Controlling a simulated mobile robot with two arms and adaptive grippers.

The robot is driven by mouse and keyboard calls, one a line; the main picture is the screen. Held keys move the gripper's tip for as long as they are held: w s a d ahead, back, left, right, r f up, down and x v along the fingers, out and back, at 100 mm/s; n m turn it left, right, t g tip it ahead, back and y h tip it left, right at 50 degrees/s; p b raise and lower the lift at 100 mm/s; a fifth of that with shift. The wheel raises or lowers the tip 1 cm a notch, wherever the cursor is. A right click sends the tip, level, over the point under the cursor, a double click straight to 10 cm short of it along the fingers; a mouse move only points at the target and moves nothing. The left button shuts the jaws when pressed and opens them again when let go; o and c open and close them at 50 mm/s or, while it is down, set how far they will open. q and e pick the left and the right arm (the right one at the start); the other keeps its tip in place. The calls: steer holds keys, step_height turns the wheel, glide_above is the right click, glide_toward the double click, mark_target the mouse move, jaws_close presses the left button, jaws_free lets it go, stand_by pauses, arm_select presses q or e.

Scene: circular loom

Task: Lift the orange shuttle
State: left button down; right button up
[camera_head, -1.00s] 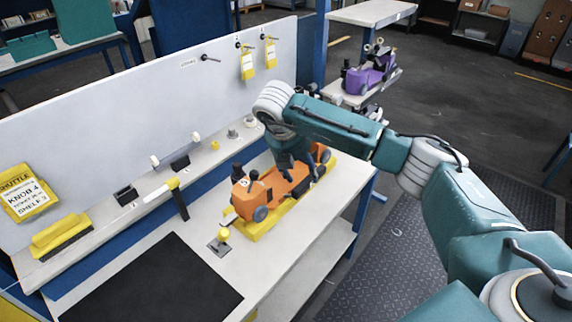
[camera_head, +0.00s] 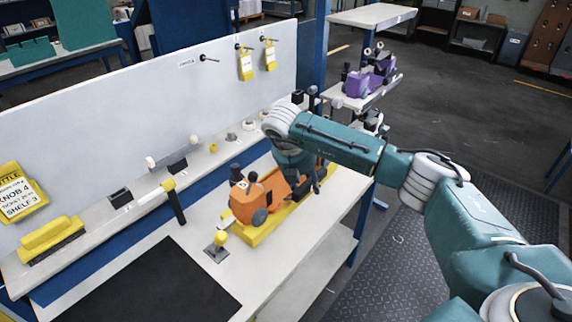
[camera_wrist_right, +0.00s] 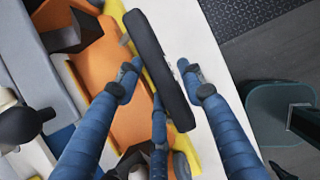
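The orange shuttle (camera_head: 243,204) sits on a yellow base (camera_head: 258,236) on the white workbench, with dark wheels and dark knobs. It also shows in the right wrist view as an orange body (camera_wrist_right: 98,68) beside a long black bar (camera_wrist_right: 158,62). My right gripper (camera_head: 308,190) is down at the shuttle's far right part and hides some of it. In the wrist view, the blue fingers of my right gripper (camera_wrist_right: 160,78) are spread on both sides of the black bar, with a visible gap at the right finger. My left gripper is not in view.
A small yellow-knobbed lever (camera_head: 221,238) and a black mat (camera_head: 150,285) lie left of the shuttle. A shelf ledge with a yellow-tipped lever (camera_head: 168,186) runs behind it. A purple shuttle (camera_head: 362,84) stands on another table at the back.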

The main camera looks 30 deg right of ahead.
jaws_close()
steer(key=shift+w+r, duration=0.1)
steer(key=shift+r, duration=0.05)
steer(key=shift+r, duration=0.1)
steer(key=shift+r, duration=0.1)
steer(key=shift+r, duration=0.35)
steer(key=shift+r+p, duration=0.15)
steer(key=shift+p, duration=0.15)
steer(key=shift+r+p, duration=0.6)
steer(key=shift+r, duration=0.9)
